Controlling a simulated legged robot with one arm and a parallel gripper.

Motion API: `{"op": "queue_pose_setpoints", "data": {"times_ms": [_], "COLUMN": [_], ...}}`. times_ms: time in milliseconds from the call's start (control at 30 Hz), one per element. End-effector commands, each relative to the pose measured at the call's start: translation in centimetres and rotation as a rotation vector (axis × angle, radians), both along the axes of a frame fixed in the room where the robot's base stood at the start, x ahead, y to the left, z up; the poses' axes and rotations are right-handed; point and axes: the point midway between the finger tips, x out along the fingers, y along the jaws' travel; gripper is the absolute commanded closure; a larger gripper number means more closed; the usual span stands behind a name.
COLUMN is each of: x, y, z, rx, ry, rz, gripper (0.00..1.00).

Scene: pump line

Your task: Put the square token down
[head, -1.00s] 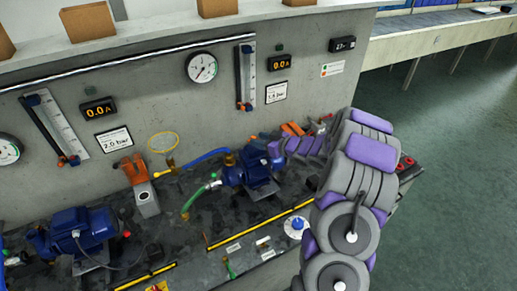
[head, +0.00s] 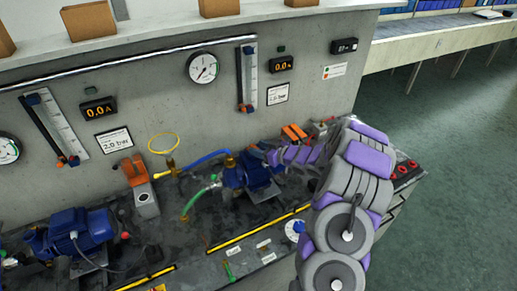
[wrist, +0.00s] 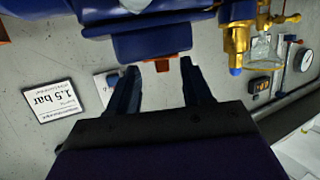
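I cannot make out a square token for certain in either view. In the wrist view my gripper (wrist: 160,72) has its two dark fingers well apart, with grey surface showing between them. A small orange piece (wrist: 162,64) shows beyond the gap, below a dark blue block (wrist: 152,42); I cannot tell what it is. In the head view my arm reaches left to the right-hand blue pump (head: 250,172), and its far end is hard to separate from the pump.
A brass fitting (wrist: 236,40) and a gauge (wrist: 303,60) are at the right of the wrist view, and a 1.5 bar label (wrist: 50,102) at the left. In the head view, another blue pump (head: 80,232) stands on the dark bench, left of an orange-handled block (head: 143,190).

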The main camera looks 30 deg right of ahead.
Motion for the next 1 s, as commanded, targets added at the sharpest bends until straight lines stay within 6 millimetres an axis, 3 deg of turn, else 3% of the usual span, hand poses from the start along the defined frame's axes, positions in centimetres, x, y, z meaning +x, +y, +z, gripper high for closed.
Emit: {"op": "queue_pose_setpoints", "data": {"times_ms": [167, 633, 1000], "x": [0.0, -0.1, -5.2], "y": [-0.1, 0.2, -2.4], "z": [0.0, 0.5, 2.1], "rx": [0.0, -0.003, -0.002], "ry": [0.0, 0.0, 0.002], "rz": [-0.001, -0.003, -0.006], "gripper": [0.33, 0.33, 0.33]}}
